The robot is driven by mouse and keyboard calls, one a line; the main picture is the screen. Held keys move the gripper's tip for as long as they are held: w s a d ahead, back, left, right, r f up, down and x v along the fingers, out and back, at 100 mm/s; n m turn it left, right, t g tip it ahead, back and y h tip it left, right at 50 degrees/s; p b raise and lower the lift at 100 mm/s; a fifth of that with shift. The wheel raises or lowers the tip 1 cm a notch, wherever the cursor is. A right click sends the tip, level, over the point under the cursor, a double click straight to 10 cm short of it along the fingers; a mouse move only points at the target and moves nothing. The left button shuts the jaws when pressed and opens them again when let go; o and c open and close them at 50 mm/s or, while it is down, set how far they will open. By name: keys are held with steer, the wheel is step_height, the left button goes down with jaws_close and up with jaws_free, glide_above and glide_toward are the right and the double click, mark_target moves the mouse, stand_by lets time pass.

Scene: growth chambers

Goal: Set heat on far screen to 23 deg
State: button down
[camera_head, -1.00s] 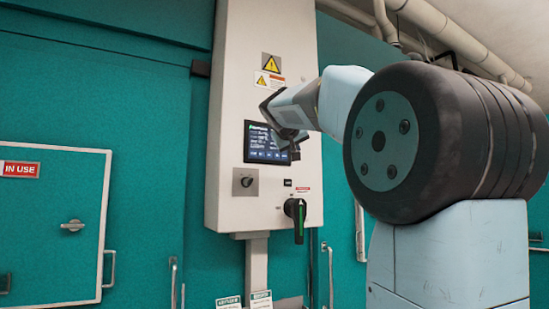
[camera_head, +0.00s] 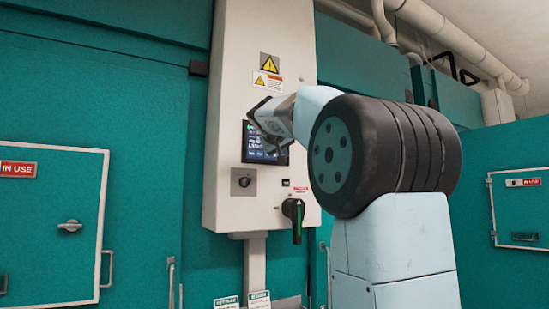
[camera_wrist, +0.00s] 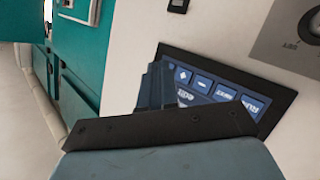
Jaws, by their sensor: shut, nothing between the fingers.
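The touch screen (camera_head: 265,146) is set in a white cabinet on the teal wall, with its upper right part hidden by my arm in the head view. Its readings are too small to read. In the wrist view the screen (camera_wrist: 262,91) is rotated and shows blue "+", "-", NEXT, RUN and EDIT buttons. My gripper (camera_wrist: 156,82) is shut and empty. Its fingertips overlap the screen's edge beside the "+" button (camera_wrist: 182,76). I cannot tell whether they touch it. In the head view my gripper (camera_head: 272,140) is in front of the screen.
The white cabinet (camera_head: 275,30) bears a round knob (camera_head: 243,181) and a black and green rotary switch (camera_head: 294,212) below the screen. Teal doors marked "IN USE" stand left (camera_head: 45,225) and right (camera_head: 522,205). Pipes (camera_head: 455,35) run overhead.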

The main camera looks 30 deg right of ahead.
steer(key=shift+w, duration=1.25)
steer(key=shift+w, duration=0.15)
stand_by(1.1)
steer(key=shift+w, duration=0.25)
steer(key=shift+w+a+r, duration=0.1)
steer(key=shift+w, duration=0.2)
stand_by(0.7)
steer(key=shift+s, duration=0.75)
steer(key=shift+s, duration=2.5)
